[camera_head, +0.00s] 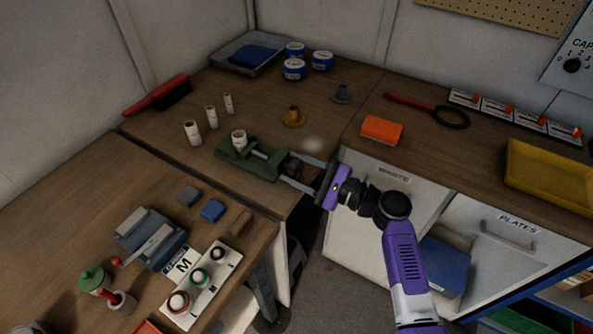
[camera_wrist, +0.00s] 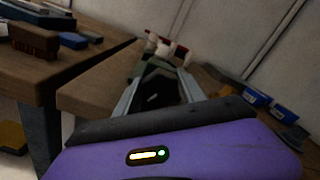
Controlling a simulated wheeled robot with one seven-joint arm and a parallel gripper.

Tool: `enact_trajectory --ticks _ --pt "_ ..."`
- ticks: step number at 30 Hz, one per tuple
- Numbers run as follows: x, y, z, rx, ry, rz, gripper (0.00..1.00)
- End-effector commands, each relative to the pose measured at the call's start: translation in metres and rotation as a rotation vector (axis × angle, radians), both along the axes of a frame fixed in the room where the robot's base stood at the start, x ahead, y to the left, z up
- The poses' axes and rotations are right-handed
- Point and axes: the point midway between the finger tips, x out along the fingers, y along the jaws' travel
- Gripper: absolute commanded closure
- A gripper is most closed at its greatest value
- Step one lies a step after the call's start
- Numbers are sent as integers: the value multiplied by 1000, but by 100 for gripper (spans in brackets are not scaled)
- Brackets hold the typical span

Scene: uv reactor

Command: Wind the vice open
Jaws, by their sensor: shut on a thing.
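The green vice (camera_head: 250,163) lies on the wooden bench near its front edge, with a pale cylinder (camera_head: 239,138) standing at its jaws. It also shows in the wrist view (camera_wrist: 158,72), straight ahead between my fingers. My gripper (camera_head: 302,172) reaches in from the right, and its two grey fingers close around the vice's near end, where the handle would be. The handle itself is dark and mostly hidden between the fingers. In the wrist view my gripper (camera_wrist: 155,95) has one finger on each side of that end.
White cylinders (camera_head: 211,117) stand left of the vice. A red-handled brush (camera_head: 160,95) is at the back left. The lower left bench holds a button panel (camera_head: 202,284).

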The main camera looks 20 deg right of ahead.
Motion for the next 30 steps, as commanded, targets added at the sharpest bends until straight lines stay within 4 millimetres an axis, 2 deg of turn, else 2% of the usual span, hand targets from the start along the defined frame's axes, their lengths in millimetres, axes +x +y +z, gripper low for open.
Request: enact_trajectory --ticks 13,14,17,30 --pt "0 -3 -5 -21 -4 -9 94" --pt "0 -3 -5 -21 -3 -10 49" --pt "0 -3 -6 -20 -1 -11 31" --pt "-1 -2 -10 -18 5 -7 31"
